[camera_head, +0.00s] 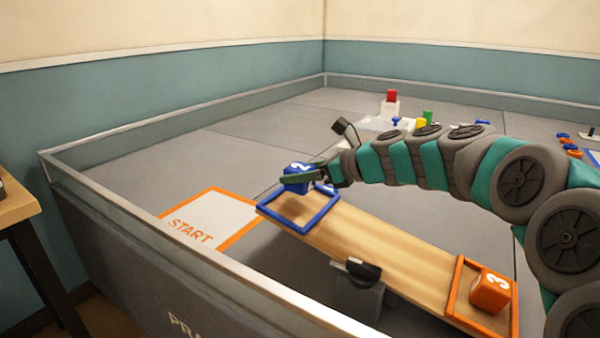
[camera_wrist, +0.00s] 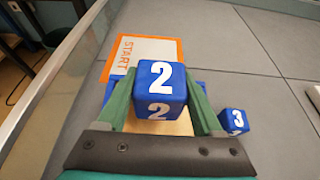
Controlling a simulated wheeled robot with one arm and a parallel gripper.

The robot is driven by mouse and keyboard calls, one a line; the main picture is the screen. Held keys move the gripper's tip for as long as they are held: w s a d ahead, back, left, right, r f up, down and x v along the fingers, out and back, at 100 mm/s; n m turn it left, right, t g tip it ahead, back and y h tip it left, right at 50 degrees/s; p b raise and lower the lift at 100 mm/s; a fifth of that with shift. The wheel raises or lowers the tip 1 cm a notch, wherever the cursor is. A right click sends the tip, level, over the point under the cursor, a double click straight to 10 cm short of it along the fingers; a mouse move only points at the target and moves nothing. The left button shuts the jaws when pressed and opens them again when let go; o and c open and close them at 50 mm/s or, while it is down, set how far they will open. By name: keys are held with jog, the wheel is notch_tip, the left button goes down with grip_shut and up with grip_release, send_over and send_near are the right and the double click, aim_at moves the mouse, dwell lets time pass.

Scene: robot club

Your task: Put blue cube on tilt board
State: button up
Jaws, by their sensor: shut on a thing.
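The blue cube (camera_head: 297,179) bears a white 2 and is held in my gripper (camera_head: 312,177), at the raised left end of the tilt board (camera_head: 375,250). In the wrist view the blue cube (camera_wrist: 160,90) sits between the two green fingers of my gripper (camera_wrist: 160,105), which are shut on it. The board's blue frame (camera_head: 316,221) lies just below the cube. I cannot tell whether the cube touches the board. An orange cube (camera_head: 490,293) with a white 3 sits in the orange frame (camera_head: 458,290) at the board's low right end.
A second blue cube (camera_wrist: 234,121) with a white 3 shows to the right in the wrist view. The START mat (camera_head: 212,212) lies left of the board. A metal-railed wall (camera_head: 210,258) runs along the near side.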

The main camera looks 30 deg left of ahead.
jog(key=shift+f, duration=1.15)
dwell(0.4)
jog(key=o, duration=1.4)
jog(key=shift+d, duration=0.15)
jog(key=v, duration=0.7)
jog(key=shift+d+r, duration=0.1)
jog(key=shift+d, duration=0.2)
